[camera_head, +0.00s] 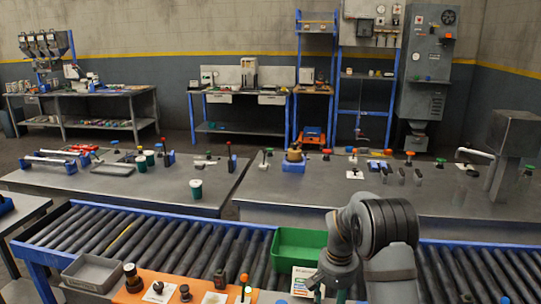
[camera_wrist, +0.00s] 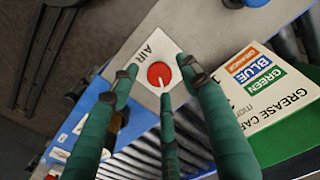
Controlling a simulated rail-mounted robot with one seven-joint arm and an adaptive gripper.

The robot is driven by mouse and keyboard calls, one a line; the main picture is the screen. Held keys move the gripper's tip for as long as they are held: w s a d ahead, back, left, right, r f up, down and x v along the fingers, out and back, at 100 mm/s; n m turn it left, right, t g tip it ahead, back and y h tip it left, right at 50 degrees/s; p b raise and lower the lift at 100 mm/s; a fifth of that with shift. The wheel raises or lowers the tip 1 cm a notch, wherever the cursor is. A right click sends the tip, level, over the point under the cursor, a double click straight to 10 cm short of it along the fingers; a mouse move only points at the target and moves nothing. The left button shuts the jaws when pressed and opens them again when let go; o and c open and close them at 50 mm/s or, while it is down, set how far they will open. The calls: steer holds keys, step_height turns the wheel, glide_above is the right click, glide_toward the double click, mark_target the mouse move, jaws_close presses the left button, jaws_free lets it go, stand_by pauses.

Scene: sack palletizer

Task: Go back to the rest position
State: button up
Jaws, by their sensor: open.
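In the head view my arm's grey and black links stand at the lower right of centre, in front of the conveyor.
A green bin (camera_head: 299,244) sits on the roller conveyor (camera_head: 150,240), just left of my arm. A grease card (camera_wrist: 270,85) lies beside the plate. A grey tray (camera_head: 92,270) and an orange board (camera_head: 205,294) are in front. Steel tables (camera_head: 340,200) stand behind the conveyor.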

step_height(320, 180, up, 12)
step_height(320, 180, down, 11)
steer(key=shift+s+f, duration=0.15)
steer(key=shift+f+p, duration=0.25)
steer(key=shift+p, duration=0.15)
steer(key=n+p, duration=0.2)
steer(key=n, duration=0.2)
steer(key=shift+r+n+p, duration=0.15)
steer(key=shift+n+p, duration=0.2)
steer(key=shift+n, duration=0.05)
steer(key=n+p, duration=0.2)
steer(key=n, duration=0.2)
steer(key=shift+p, duration=0.3)
steer(key=n+p, duration=0.2)
steer(key=n, duration=0.2)
steer(key=shift+p, duration=0.4)
steer(key=n+p, duration=0.3)
steer(key=n, duration=0.1)
steer(key=shift+n, duration=0.4)
steer(key=shift+a+r+b, duration=0.1)
steer(key=shift+r+b, duration=0.2)
